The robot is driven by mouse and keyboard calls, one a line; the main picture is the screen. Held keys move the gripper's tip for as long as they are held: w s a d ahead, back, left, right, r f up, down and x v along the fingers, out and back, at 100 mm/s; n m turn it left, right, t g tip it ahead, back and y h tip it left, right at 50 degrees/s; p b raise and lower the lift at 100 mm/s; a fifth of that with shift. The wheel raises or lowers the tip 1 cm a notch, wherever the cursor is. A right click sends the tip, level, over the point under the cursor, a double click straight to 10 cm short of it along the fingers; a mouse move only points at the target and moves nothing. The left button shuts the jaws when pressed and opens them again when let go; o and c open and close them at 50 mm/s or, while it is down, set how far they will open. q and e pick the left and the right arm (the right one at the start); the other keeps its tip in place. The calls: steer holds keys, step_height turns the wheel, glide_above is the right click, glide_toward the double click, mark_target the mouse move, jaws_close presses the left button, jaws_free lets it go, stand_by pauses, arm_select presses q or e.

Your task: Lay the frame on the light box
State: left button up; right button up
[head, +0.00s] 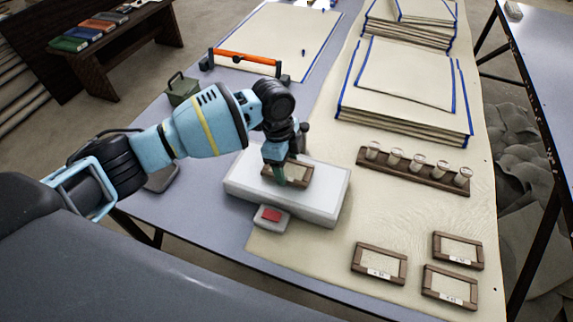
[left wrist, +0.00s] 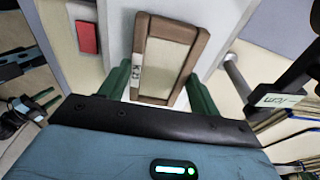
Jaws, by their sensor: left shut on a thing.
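The light box (head: 325,200) is a white slab on the table in the middle of the head view. A wooden frame (head: 297,174) with a pale panel is at its top, partly hidden by my left gripper (head: 283,178). In the left wrist view the frame (left wrist: 170,55) shows between the green fingers of my left gripper (left wrist: 160,92), which is shut on it. The white box (left wrist: 115,30) shows around the frame there. I cannot tell whether the frame touches the box top. My right gripper is not in view.
A small grey unit with a red button (head: 271,216) stands at the box's front. Several similar frames (head: 379,263) lie at the front right. A wooden rack of vials (head: 415,170) and stacked cloth-like sheets (head: 405,90) are behind. An orange-handled tool (head: 247,58) lies further back.

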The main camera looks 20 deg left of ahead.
arm_select(q)
steer(key=shift+f, duration=0.4)
steer(key=shift+f, duration=0.15)
steer(key=o, duration=1)
step_height(320, 180, up, 12)
steer(key=a, duration=0.1)
steer(key=shift+a+p, duration=0.4)
steer(key=shift+p, duration=0.05)
